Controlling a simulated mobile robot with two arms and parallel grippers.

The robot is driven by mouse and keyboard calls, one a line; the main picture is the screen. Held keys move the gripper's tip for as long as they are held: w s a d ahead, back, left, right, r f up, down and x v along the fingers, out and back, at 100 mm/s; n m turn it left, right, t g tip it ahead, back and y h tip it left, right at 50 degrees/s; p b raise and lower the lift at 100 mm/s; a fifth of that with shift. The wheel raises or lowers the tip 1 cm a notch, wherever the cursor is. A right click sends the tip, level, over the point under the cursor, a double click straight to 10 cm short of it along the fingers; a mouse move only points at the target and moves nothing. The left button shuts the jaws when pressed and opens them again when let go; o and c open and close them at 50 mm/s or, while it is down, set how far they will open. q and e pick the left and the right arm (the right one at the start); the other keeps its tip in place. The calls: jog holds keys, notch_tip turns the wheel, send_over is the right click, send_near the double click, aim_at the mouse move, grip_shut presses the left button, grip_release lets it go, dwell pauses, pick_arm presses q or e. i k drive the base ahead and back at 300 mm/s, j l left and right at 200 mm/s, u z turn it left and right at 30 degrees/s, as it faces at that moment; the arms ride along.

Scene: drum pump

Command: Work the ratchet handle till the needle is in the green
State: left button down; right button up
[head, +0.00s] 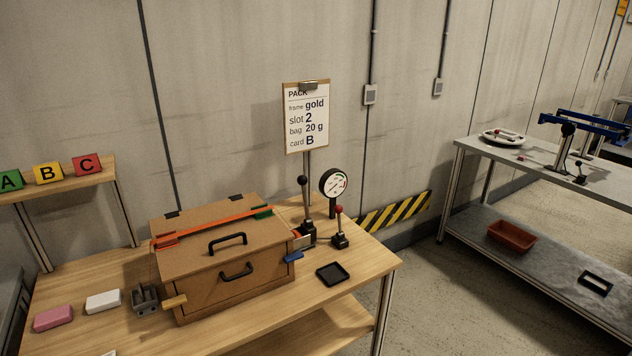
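A round gauge (333,183) with a white dial stands on a black post at the back right of the wooden table. Its dial has a small green part and a red part near the right edge; the needle is too small to read surely. Left of it a tall lever with a black ball knob (303,180) rises nearly upright from a dark base (307,235). In front of the gauge is a shorter lever with a red ball knob (339,209). I cannot tell which lever is the ratchet handle. Neither of my grippers is in view.
A brown box (226,262) with black handles and an orange bar fills the table's middle. A black tray (332,273) lies in front of the levers. Pink (54,318) and white (103,301) blocks lie left. A sign (306,118) stands behind. A metal bench (540,185) is right.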

aim_at(302, 179)
jog(key=i+l, duration=0.4)
jog(key=i, duration=0.15)
jog(key=i+l, duration=0.4)
jog(key=i, duration=0.2)
